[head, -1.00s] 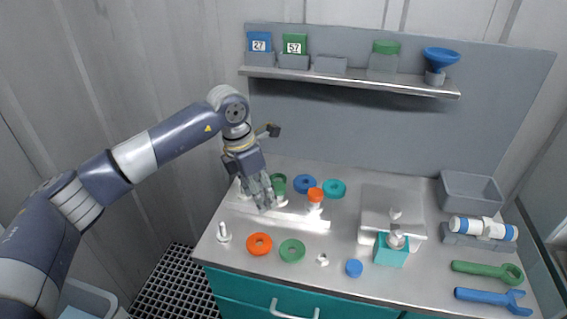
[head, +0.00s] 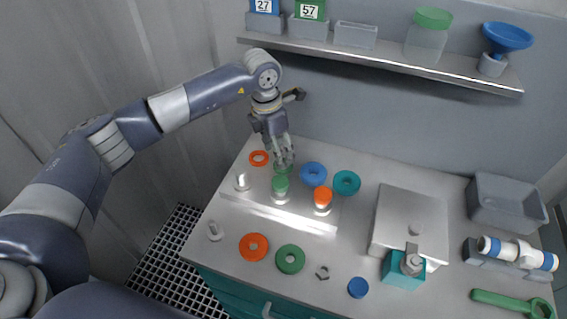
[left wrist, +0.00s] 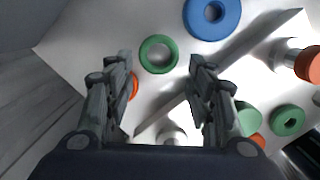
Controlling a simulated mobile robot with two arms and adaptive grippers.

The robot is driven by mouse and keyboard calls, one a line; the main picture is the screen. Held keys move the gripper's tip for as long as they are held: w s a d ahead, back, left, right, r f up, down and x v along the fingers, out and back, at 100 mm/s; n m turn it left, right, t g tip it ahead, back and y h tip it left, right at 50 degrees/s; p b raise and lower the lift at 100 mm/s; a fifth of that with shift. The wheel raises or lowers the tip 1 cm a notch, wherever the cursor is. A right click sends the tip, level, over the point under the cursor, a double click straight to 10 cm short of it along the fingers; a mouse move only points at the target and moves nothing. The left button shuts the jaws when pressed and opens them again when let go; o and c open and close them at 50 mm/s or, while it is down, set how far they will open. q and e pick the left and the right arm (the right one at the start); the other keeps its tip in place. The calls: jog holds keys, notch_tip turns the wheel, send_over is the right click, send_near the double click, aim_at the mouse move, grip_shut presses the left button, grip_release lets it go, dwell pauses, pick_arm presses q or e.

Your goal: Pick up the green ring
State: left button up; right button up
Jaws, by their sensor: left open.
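A green ring (left wrist: 158,54) lies flat on the worktop, in the gap between my left fingertips in the left wrist view. In the head view, my left gripper (head: 284,158) partly hides this ring (head: 284,169). The left gripper is open and empty, pointing down over it; its exact height above the ring is hard to tell. It also shows in the left wrist view (left wrist: 160,66). A second, darker green ring (head: 290,258) lies at the front of the worktop. My right gripper is not in view.
Near the gripper are an orange ring (head: 259,158), a blue ring (head: 313,173) and a teal ring (head: 347,183). Posts with a green cap (head: 280,184) and an orange cap (head: 322,196) stand in front. A shelf (head: 400,62) runs behind.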

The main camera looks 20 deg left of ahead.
pick_arm(q)
jog(key=f, duration=0.1)
jog(key=f+p, duration=0.1)
jog(key=f, duration=0.1)
jog(key=f+p, duration=0.1)
jog(key=shift+w+d+f, duration=0.2)
jog(key=shift+w+d, duration=0.15)
jog(key=shift+w, duration=0.05)
jog(key=shift+f, duration=0.4)
jog(key=shift+c, duration=0.2)
jog(key=c, duration=0.4)
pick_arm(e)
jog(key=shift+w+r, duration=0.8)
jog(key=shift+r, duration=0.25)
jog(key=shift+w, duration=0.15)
pick_arm(q)
jog(key=shift+w+r, duration=0.1)
jog(key=shift+r, duration=0.3)
notch_tip(320, 180, up, 9)
jog(key=b, duration=0.2)
jog(key=shift+r+b, duration=0.15)
jog(key=shift+b, duration=0.2)
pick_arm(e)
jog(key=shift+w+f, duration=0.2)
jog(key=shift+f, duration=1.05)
